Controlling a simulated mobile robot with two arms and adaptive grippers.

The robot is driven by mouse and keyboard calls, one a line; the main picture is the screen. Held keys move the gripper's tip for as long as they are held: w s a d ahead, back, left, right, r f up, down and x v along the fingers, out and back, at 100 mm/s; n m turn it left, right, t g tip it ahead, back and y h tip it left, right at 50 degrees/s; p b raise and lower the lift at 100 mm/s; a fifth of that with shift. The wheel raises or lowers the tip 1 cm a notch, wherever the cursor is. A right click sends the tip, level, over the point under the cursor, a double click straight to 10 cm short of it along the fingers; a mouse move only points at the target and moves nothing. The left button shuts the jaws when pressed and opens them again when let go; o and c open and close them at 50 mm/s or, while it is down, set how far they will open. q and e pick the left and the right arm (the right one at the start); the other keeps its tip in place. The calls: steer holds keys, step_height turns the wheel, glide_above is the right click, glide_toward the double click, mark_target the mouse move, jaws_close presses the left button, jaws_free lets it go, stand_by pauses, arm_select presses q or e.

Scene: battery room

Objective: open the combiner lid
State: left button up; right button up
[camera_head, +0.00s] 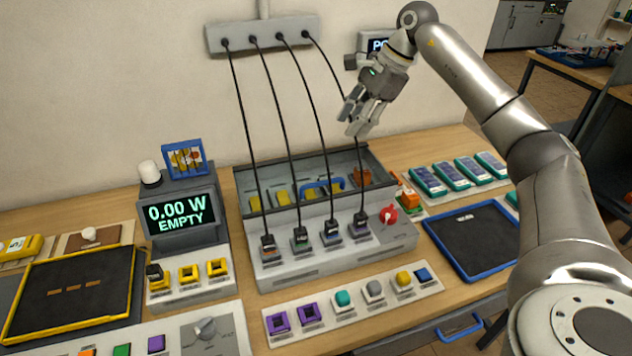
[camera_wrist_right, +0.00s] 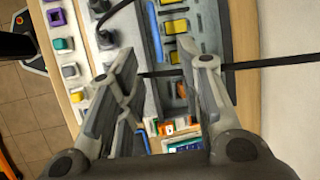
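The combiner (camera_head: 335,250) is a pale grey box in the middle of the bench. Its dark-framed top (camera_head: 262,170) shows yellow blocks and an orange block within; whether a clear lid covers them I cannot tell for sure. A blue handle (camera_head: 322,187) spans the middle of this top, and a blue bar shows in the wrist view (camera_wrist_right: 154,30). My right gripper (camera_head: 357,117) is above and behind the box's right half, apart from the handle. My left gripper is out of view.
Several black cables (camera_head: 288,130) hang from a wall box (camera_head: 262,35) to the combiner's front, one close to my right gripper. A red knob (camera_head: 388,214) sits at its right. A meter (camera_head: 180,214) reads 0.00 W EMPTY. A blue-edged tray (camera_head: 452,262) lies right.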

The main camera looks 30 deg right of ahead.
mark_target(331, 181)
steer(key=b+x, duration=0.1)
steer(key=x, duration=0.4)
steer(key=s+d+b+x, duration=0.1)
steer(key=x, duration=0.5)
steer(key=f+b+x, duration=0.1)
steer(key=x, duration=0.4)
steer(key=shift+s+d+f, duration=0.2)
steer(key=shift+d+f, duration=0.05)
steer(key=shift+c, duration=0.3)
jaws_close()
